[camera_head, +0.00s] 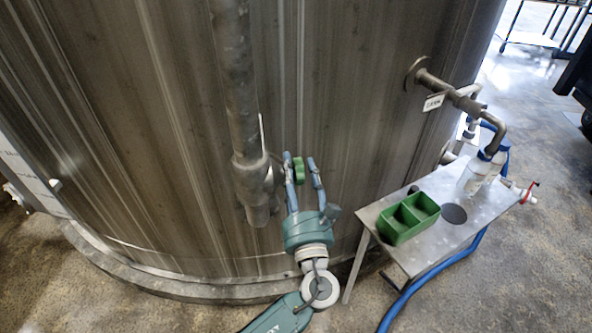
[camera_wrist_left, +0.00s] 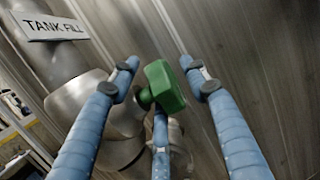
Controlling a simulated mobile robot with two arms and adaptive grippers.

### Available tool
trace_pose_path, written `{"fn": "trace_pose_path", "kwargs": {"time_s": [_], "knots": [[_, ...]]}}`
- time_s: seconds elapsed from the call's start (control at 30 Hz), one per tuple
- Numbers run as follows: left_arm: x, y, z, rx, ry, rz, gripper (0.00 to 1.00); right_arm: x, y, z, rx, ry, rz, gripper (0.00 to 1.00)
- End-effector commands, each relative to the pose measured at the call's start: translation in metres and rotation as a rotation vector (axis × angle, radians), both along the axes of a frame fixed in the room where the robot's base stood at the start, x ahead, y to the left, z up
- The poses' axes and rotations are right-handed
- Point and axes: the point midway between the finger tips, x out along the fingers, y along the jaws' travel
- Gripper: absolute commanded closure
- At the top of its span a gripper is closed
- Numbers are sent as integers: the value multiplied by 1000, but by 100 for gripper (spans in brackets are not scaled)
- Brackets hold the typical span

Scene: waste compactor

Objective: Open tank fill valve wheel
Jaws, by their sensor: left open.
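The tank fill valve wheel is a small green handle (camera_head: 298,171) on the valve fitting of the grey vertical pipe (camera_head: 235,90) in front of the tank. In the left wrist view the green wheel (camera_wrist_left: 165,87) sits between my blue fingers, beside the metal pipe with the TANK FILL label (camera_wrist_left: 52,26). My left gripper (camera_head: 301,160) is open, pointing up and away at the wheel. It also shows in the left wrist view (camera_wrist_left: 159,62), with two fingers apart on either side and a third finger below, partly behind the wheel. Contact with the wheel cannot be told.
The large metal tank (camera_head: 345,80) fills the back, close to my gripper. To the right stands a small metal table (camera_head: 440,245) with a green divided tray (camera_head: 408,218). A side pipe (camera_head: 450,92) and a blue hose (camera_head: 430,272) are there.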

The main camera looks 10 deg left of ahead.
Motion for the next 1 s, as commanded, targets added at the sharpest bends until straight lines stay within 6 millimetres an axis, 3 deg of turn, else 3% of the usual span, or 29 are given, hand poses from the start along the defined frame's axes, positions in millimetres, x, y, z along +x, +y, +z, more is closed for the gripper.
{"fn": "trace_pose_path", "kwargs": {"time_s": [0.17,0.5,0.7,1.0], "knots": [[-10,-3,-4,1,3,-2,54,-1,-2,0,-2,1,1,60],[-75,-20,-20,0,4,-2,54,0,0,0,0,1,0,60],[-103,-28,-26,0,2,-1,54,0,0,0,0,0,0,60],[-113,-30,-27,0,0,0,54,0,0,0,0,0,0,60]]}}
